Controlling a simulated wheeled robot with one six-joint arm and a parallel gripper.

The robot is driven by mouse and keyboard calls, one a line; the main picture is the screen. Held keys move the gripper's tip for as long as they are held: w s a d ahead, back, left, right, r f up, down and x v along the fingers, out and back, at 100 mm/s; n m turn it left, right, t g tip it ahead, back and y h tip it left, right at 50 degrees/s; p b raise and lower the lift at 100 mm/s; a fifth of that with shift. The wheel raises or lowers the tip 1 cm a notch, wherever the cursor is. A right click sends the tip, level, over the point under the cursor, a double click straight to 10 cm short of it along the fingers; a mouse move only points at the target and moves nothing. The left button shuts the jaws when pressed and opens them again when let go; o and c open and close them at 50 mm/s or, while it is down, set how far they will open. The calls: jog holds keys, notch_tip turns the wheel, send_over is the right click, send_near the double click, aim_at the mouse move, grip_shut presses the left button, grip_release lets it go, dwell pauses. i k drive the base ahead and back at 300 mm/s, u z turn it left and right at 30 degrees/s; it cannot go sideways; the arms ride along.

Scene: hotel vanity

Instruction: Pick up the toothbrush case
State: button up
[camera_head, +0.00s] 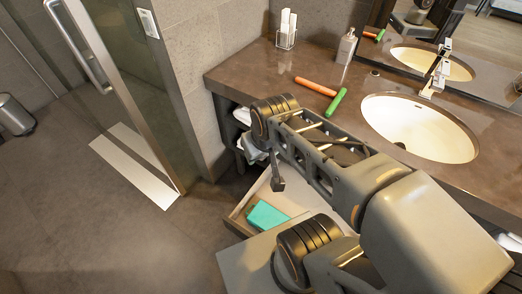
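A long orange case (316,86) and a long green case (336,102) lie on the brown counter, in front of the soap bottle and left of the sink. Both look like toothbrush cases; I cannot tell which one the task means. A teal box (267,217) lies in the open drawer (237,215) below the counter. My arm is folded in front of the counter edge. A dark end piece, seemingly my gripper (278,182), hangs over the drawer, apart from both cases. Its fingers are too small and too hidden to show whether they are open.
A white soap bottle (347,46) and a holder with white rolled items (286,37) stand at the back of the counter (240,75). The oval sink (420,128) and its faucet (435,75) are to the right. A glass door (125,60) stands at left. Open floor lies at lower left.

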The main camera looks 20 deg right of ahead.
aim_at(341, 93)
jog(key=z, duration=3.05)
jog(key=k, duration=0.85)
jog(key=u, duration=1.55)
jog(key=i, duration=1)
jog(key=z, duration=0.05)
